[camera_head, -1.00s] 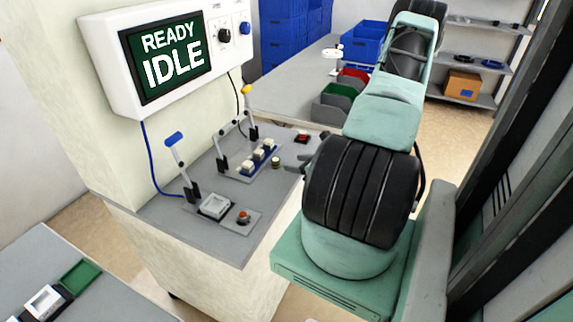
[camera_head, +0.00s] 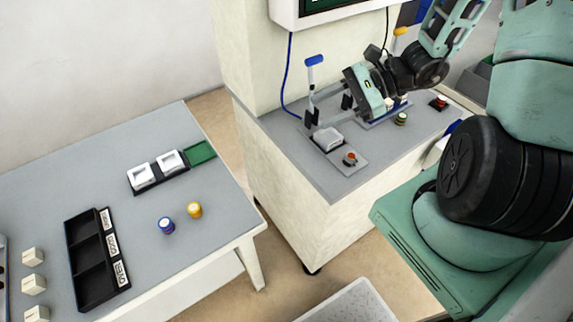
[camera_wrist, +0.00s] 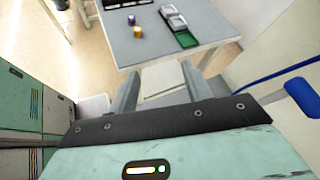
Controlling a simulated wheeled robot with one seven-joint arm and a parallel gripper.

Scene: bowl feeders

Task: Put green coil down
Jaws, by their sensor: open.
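The green coil (camera_head: 401,118) is a small green spool with pale bands. It stands upright on the grey counter (camera_head: 345,185), on its right part. My gripper (camera_head: 335,97) is over the counter, left of the coil, with its fingers pointing left. The coil is apart from the fingers. In the wrist view my gripper (camera_wrist: 161,82) has its two fingers spread with nothing held between them. The green coil does not show in the wrist view.
A blue-handled lever (camera_head: 314,72) and a white block in a fixture (camera_head: 328,138) are close to my gripper. The left table holds a blue coil (camera_head: 166,226), a yellow coil (camera_head: 194,209), a black labelled tray (camera_head: 88,290) and a green-ended holder (camera_head: 200,153).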

